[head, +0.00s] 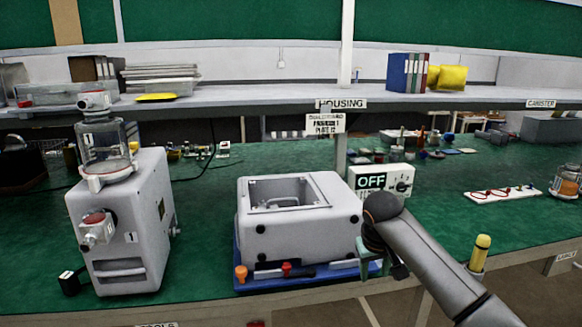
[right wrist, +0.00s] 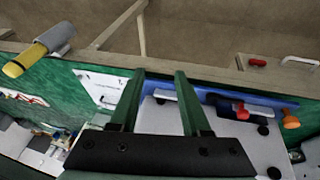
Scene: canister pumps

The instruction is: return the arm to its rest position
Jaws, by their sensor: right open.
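My right arm comes in from the lower right in the head view. Its gripper (head: 372,264) hangs at the front right corner of the grey housing (head: 290,238), partly hidden behind my wrist. In the right wrist view the two green fingers (right wrist: 158,78) are apart with nothing between them. The housing (right wrist: 158,120) and the edge of its blue tray (right wrist: 262,99) show beyond and beside the fingers. I cannot tell whether the fingers touch the tray. My left gripper is not in view.
A grey pump with a clear canister (head: 122,220) stands left of the housing. A white OFF switch box (head: 380,181) stands behind my wrist. A yellow-handled tool (head: 480,252) sits upright in a holder at the front edge. Green mat is clear between pump and housing.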

